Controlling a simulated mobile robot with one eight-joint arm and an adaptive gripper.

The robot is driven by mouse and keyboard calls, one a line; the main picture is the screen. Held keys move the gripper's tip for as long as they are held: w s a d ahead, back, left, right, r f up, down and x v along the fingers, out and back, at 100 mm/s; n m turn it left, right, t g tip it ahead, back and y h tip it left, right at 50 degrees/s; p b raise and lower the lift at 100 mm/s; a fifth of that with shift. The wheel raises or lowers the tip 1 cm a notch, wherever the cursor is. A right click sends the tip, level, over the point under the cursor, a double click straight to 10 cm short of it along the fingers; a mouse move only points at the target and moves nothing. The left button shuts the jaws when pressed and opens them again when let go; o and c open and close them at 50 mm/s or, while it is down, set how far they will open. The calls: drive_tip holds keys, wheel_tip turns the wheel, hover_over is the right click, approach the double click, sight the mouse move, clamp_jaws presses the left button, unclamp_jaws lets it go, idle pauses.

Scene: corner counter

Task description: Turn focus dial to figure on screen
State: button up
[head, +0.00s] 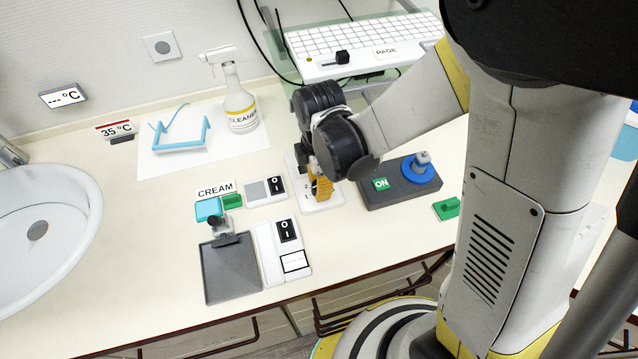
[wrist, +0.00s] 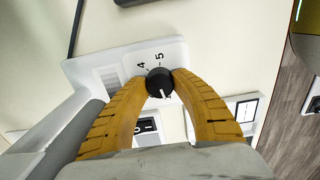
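The focus dial (wrist: 160,82) is a small black round knob on a white panel (wrist: 104,67) in the wrist view. Its white pointer mark points toward the bottom of that view, away from the printed 4 and 5. The orange fingers of my gripper (wrist: 159,78) are on both sides of the knob, their tips against it. In the head view my gripper (head: 321,187) is over the white panel (head: 322,204), where 1 and 2 are printed; it hides the dial there. I cannot make out a screen with the figure.
Left of the panel are a rocker switch (head: 276,185), a grey tray device (head: 231,272) and a second switch block (head: 287,231). Right of it is a dark box (head: 388,190) with a blue knob. A spray bottle (head: 238,100) and keyboard (head: 365,45) stand behind.

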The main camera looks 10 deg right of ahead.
clamp_jaws()
drive_tip(key=shift+m, duration=0.3)
drive_tip(key=m+b, duration=0.1)
drive_tip(key=m, duration=0.3)
drive_tip(key=shift+m+b, duration=0.3)
drive_tip(key=m+b, duration=0.1)
drive_tip(key=m, duration=0.4)
drive_tip(key=m+b, duration=0.1)
drive_tip(key=m, duration=0.4)
drive_tip(key=shift+m, duration=0.4)
drive_tip(key=m, duration=0.5)
drive_tip(key=shift+m, duration=0.3)
